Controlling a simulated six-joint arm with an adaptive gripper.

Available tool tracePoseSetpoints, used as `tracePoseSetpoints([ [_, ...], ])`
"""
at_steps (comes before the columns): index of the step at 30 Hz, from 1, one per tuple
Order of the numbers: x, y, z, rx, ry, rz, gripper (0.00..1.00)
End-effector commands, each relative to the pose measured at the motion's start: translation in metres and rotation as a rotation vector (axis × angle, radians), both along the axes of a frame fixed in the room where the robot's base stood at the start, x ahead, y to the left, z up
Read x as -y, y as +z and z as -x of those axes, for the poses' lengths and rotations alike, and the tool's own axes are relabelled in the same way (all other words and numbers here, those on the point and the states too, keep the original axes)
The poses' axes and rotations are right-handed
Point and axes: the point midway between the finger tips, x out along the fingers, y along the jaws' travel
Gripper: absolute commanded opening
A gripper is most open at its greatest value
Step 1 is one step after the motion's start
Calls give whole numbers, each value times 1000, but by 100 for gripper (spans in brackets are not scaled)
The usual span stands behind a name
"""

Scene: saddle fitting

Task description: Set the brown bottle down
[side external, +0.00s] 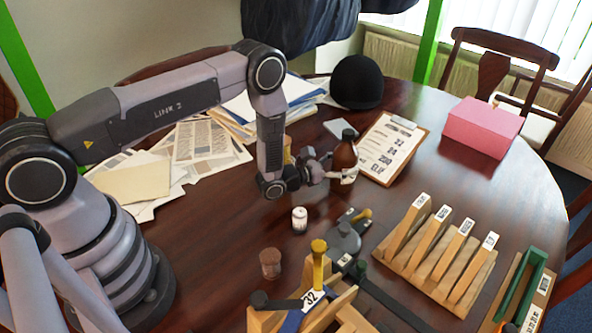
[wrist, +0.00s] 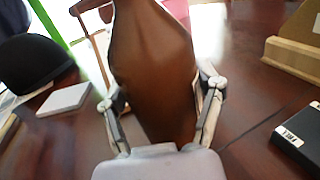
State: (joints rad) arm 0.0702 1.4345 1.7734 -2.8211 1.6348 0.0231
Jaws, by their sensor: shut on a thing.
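The brown bottle (side external: 345,154) is upright, with a dark cap and a pale label low on its side, near the middle of the table in the side external view. My gripper (side external: 328,173) is shut on it from the left. In the wrist view the bottle (wrist: 155,65) fills the middle of the picture, between the two fingers of my gripper (wrist: 163,105). The bottle's base is partly hidden by the gripper and label area, so I cannot tell whether it touches the table.
A clipboard (side external: 391,148) lies just right of the bottle. A small white jar (side external: 299,219) and a brown jar (side external: 270,262) stand in front. A wooden rack (side external: 440,262) and tools are at the front right. A black hat (side external: 357,82) and a pink box (side external: 482,126) are behind.

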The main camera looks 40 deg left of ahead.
Motion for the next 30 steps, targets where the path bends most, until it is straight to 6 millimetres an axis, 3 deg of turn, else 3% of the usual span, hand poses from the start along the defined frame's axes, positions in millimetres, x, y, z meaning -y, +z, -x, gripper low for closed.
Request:
tracePoseSetpoints([
  [1, 0, -1, 0, 0, 0, 0, 69],
  [7, 0, -1, 0, 0, 0, 0, 93],
  [18, 0, 3, 0, 0, 0, 0, 93],
  [23, -10, 1, 22, -5, 2, 0, 93],
  [30, -31, 0, 72, -7, 3, 1, 93],
])
